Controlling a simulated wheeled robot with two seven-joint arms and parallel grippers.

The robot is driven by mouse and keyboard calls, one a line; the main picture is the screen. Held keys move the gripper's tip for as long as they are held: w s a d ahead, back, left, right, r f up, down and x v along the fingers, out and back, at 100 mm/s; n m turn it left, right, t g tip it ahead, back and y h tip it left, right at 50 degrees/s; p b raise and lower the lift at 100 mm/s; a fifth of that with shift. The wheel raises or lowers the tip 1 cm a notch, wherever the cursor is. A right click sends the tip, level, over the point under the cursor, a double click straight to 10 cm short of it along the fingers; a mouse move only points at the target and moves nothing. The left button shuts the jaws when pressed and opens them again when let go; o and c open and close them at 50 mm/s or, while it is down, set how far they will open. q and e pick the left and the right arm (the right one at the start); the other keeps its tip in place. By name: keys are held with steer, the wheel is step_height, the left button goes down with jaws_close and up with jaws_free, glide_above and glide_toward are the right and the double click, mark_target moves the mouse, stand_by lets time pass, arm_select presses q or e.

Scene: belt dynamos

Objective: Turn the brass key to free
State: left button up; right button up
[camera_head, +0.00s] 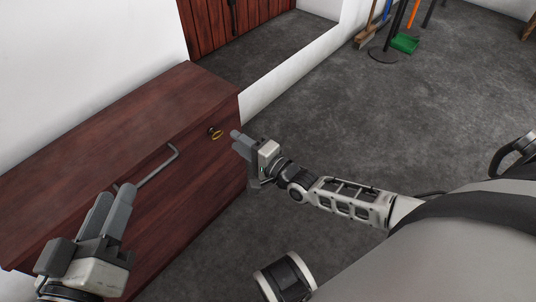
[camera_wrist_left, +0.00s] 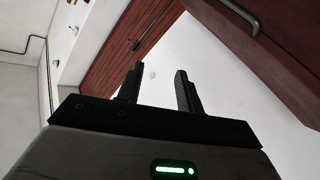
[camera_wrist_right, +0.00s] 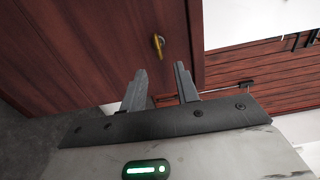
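The brass key (camera_head: 215,133) sits on the front of a dark red wooden cabinet (camera_head: 120,110), near its upper right end.
A grey bar handle (camera_head: 158,166) sticks out from the cabinet front between my left gripper and the key. A red plank door (camera_head: 225,25) is behind the cabinet. A broom (camera_head: 367,35) and green dustpan (camera_head: 405,43) stand far off. The grey floor (camera_head: 320,110) right of the cabinet is clear.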

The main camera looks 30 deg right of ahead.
arm_select(q)
steer(key=shift+s+a+f+m+g+y+p, duration=0.1)
steer(key=shift+a+f+m+g+y+p, duration=0.3)
steer(key=shift+p, duration=0.8)
arm_select(e)
steer(key=v, duration=1)
steer(key=shift+s, duration=0.4)
arm_select(q)
steer(key=shift+d, duration=0.1)
arm_select(e)
steer(key=shift+d+r, duration=0.1)
